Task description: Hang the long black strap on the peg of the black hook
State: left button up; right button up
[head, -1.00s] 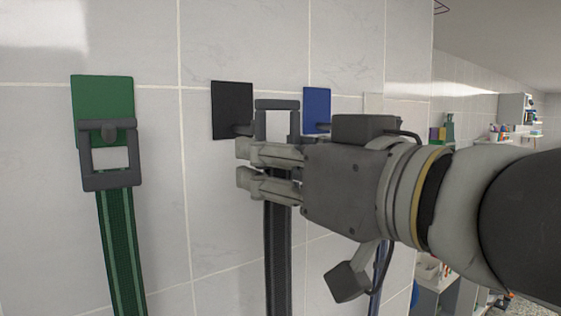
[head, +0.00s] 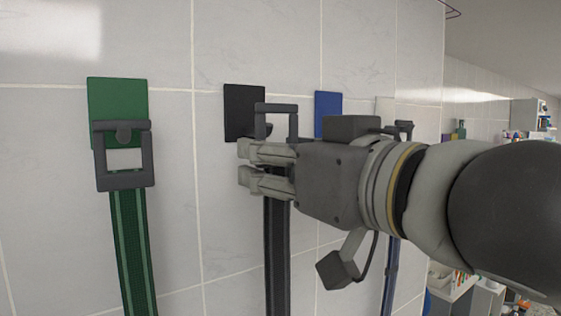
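The black hook (head: 239,112) is a black plate on the tiled wall, with its short peg (head: 266,129) showing at the lower right. The long black strap (head: 277,260) hangs down below my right gripper (head: 243,166). Its grey square buckle (head: 277,107) stands up above the fingers, in front of the hook's right edge and peg. My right gripper is shut on the strap just under the buckle. I cannot tell whether the peg passes through the buckle's opening. My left gripper is not in view.
A green hook (head: 118,100) at left carries a green strap (head: 133,245) by its buckle. A blue hook (head: 328,112) is right of the black one, and a pale plate (head: 385,107) is farther right, partly hidden by my arm. Shelves (head: 525,115) stand in the background right.

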aim_at(245, 164)
jog(key=shift+w, duration=0.1)
jog(key=shift+x, duration=1.2)
jog(key=shift+w+a+b, duration=0.1)
jog(key=shift+b, duration=0.2)
jog(key=shift+x, duration=0.85)
jog(key=shift+f+b, duration=0.75)
jog(key=shift+b, duration=0.4)
